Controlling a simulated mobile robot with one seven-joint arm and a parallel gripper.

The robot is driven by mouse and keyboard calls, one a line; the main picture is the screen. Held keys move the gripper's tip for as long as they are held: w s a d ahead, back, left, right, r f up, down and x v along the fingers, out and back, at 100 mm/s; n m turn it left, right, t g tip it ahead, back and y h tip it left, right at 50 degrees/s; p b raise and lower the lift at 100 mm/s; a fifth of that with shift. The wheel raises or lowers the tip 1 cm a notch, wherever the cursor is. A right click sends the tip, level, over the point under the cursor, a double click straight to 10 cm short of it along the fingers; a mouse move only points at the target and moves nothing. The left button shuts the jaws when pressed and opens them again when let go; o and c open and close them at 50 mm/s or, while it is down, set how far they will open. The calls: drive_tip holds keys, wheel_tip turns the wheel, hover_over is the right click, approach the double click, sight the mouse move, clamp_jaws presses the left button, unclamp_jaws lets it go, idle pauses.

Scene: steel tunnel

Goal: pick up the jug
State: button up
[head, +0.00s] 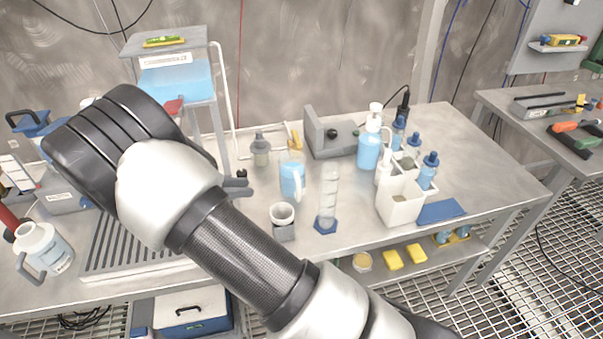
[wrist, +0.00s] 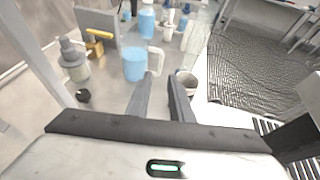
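A clear jug with blue liquid and a pale handle (head: 292,178) stands upright on the steel bench, near its middle. In the wrist view the jug (wrist: 134,65) is beyond my fingertips, with its handle on the right side. My gripper (wrist: 161,84) is open and empty; a gap shows between its two dark fingers. In the head view my gripper (head: 240,187) is just left of the jug, and my arm hides part of it. The fingers look apart from the jug.
A grey cup (head: 283,217) and a clear cylinder on a blue base (head: 328,195) stand close to the jug. A grey bottle (head: 260,150) is behind it. A white caddy (head: 400,203) and a blue bottle (head: 370,145) are right. A white handled container (head: 42,247) is far left.

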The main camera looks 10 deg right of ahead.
sight(299, 200)
drive_tip(key=b+x, duration=0.1)
drive_tip(key=x, duration=1.6)
drive_tip(key=shift+s, duration=0.15)
clamp_jaws()
